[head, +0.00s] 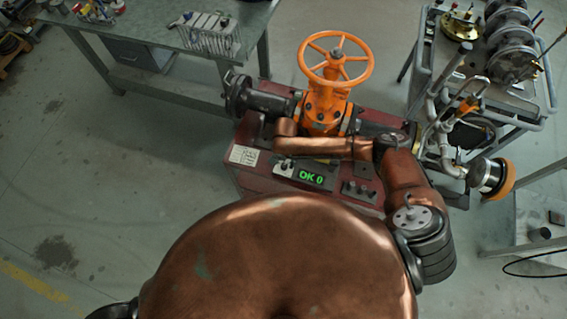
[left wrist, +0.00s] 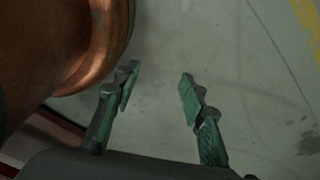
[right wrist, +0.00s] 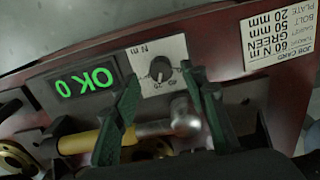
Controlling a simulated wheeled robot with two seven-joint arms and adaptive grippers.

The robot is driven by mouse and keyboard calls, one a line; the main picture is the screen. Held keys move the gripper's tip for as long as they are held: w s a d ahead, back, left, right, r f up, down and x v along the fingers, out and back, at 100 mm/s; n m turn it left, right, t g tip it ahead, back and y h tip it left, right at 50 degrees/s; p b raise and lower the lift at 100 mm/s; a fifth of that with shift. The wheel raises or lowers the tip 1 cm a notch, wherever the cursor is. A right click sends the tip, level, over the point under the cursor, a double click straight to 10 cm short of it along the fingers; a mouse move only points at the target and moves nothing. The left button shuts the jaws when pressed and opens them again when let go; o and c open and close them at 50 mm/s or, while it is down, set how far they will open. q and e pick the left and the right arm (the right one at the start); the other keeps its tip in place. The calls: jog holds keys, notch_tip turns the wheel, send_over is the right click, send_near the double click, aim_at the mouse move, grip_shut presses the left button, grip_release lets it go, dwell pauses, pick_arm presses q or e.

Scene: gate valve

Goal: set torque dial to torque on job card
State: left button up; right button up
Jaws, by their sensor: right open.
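The torque dial (right wrist: 161,71) is a dark round knob on a pale plate marked "N m" in the right wrist view; I cannot tell its setting. The job card (right wrist: 279,38) is white, beside the dial plate, and reads 60 N m, green, 50 mm and 20 mm. It also shows in the head view (head: 243,155). My right gripper (right wrist: 167,82) is open, its green fingers on either side of the dial in the picture; contact cannot be told. My left gripper (left wrist: 160,76) is open and empty above bare floor.
A display (head: 313,178) beside the dial reads "OK 0" in green. An orange gate valve (head: 325,105) stands on the red bench behind my right arm. A cart with flanges (head: 480,75) is at right.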

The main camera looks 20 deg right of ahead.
aim_at(284, 165)
notch_tip(284, 165, down, 2)
jog(key=shift+w+f, duration=0.15)
jog(key=shift+f, duration=0.4)
jog(key=c, duration=0.7)
jog(key=shift+c, duration=1.4)
pick_arm(q)
jog(key=shift+w+f, duration=0.15)
jog(key=shift+w, duration=0.55)
pick_arm(e)
grip_shut()
